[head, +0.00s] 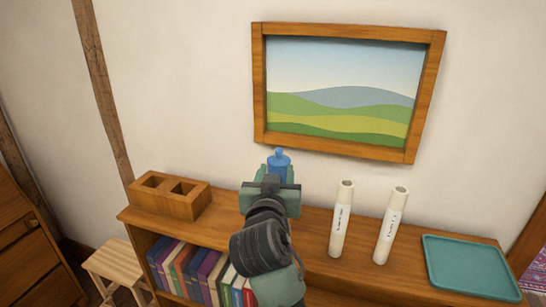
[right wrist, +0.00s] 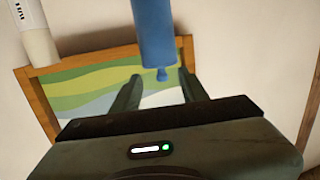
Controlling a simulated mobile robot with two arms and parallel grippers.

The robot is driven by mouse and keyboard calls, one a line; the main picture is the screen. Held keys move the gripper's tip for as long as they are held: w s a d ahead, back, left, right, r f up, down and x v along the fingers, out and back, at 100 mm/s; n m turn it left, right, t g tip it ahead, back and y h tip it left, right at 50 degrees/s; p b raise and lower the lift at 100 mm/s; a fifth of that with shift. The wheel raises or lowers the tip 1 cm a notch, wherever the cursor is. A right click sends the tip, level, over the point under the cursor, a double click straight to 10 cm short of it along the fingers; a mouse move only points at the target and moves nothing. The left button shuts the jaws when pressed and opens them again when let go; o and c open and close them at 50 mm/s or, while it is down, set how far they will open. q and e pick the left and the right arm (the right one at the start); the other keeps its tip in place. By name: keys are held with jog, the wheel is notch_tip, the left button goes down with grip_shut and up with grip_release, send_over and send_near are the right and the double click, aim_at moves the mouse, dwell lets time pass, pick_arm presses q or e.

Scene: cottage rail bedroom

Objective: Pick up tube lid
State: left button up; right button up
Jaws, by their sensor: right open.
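A blue cylinder with a small knob at one end (head: 279,158), which looks like the tube lid, shows just beyond my right gripper (head: 275,175) in the head view. Its lower part is hidden by the gripper. In the right wrist view the blue lid (right wrist: 153,32) comes in from the top, with its knob between the tips of my open right gripper (right wrist: 160,77). There is a gap on both sides of the knob. Two white tubes with open tops, a left one (head: 341,222) and a right one (head: 391,226), stand on the shelf top. My left gripper is not in view.
A wooden block with two square holes (head: 183,205) sits at the left end of the bookshelf top (head: 310,250). A teal tray (head: 468,268) lies at the right end. A framed picture (head: 436,85) hangs on the wall behind. Books (head: 190,268) fill the shelf below.

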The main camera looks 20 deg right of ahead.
aim_at(279, 153)
jog(key=w+p, duration=0.1)
jog(key=w, duration=0.1)
jog(key=w+d+r+p, duration=0.1)
jog(key=w, duration=0.1)
jog(key=w+d+p, duration=0.1)
jog(key=w+p, duration=0.1)
jog(key=shift+w+d+r, duration=0.2)
jog(key=shift+d, duration=0.05)
jog(key=shift+w+d+f, duration=0.2)
jog(key=shift+w+d, duration=0.05)
jog(key=shift+w, duration=0.25)
grip_shut()
